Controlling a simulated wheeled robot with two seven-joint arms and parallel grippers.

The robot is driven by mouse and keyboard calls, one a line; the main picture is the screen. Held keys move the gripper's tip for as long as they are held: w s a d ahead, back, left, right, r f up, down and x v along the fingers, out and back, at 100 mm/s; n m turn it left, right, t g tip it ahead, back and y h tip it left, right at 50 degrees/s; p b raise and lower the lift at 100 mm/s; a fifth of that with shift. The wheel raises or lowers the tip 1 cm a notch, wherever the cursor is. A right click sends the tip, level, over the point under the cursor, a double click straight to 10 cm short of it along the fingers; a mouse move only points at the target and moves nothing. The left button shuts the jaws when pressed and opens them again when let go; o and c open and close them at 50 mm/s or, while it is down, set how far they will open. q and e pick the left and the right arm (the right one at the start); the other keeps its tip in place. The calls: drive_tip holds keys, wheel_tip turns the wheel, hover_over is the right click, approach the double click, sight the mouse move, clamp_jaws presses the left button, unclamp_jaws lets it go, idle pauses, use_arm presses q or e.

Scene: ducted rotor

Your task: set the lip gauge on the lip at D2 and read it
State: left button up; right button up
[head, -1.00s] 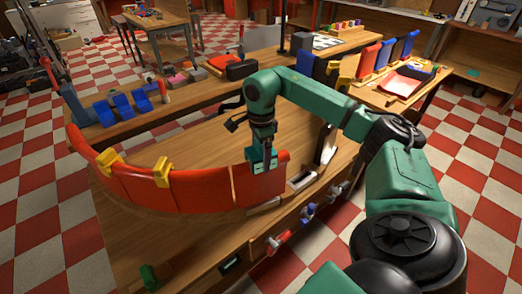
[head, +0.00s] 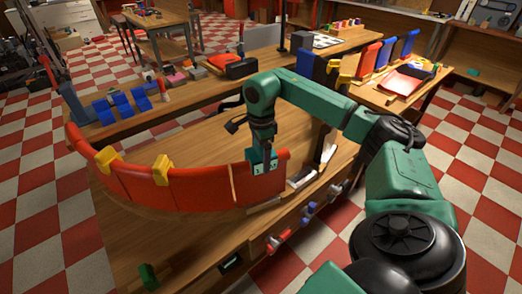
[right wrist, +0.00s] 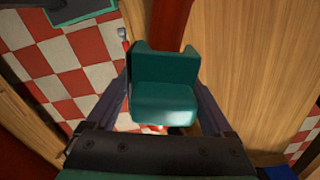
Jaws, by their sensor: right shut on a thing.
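The lip gauge appears to be the teal block (head: 263,164) at the right part of the curved red lip (head: 215,195) in the head view. My right gripper (head: 263,150) points down and is shut on it. In the right wrist view the teal gauge (right wrist: 163,90) sits between the two fingers, with its notched end over the red lip (right wrist: 170,25). It seems to straddle the lip's top edge; I cannot tell whether it is fully seated. No reading shows. Two yellow clips (head: 161,170) sit on the lip to the left. My left gripper is out of view.
The lip stands on a wooden bench (head: 150,235). A green block (head: 148,275) is near its front edge. Several tools hang along the bench's right side, one red-handled (head: 279,240). Blue blocks (head: 122,105) stand on the bench behind. The bench top inside the curve is clear.

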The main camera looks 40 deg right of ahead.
drive_tip(key=o, duration=1.2)
drive_tip(key=shift+o, duration=0.2)
wheel_tip(320, 180, up, 8)
drive_tip(key=shift+b, duration=0.4)
wheel_tip(320, 180, up, 7)
drive_tip(key=p, duration=0.2)
drive_tip(key=shift+f+p, duration=0.2)
drive_tip(key=shift+p, duration=0.2)
drive_tip(key=shift+f, duration=0.1)
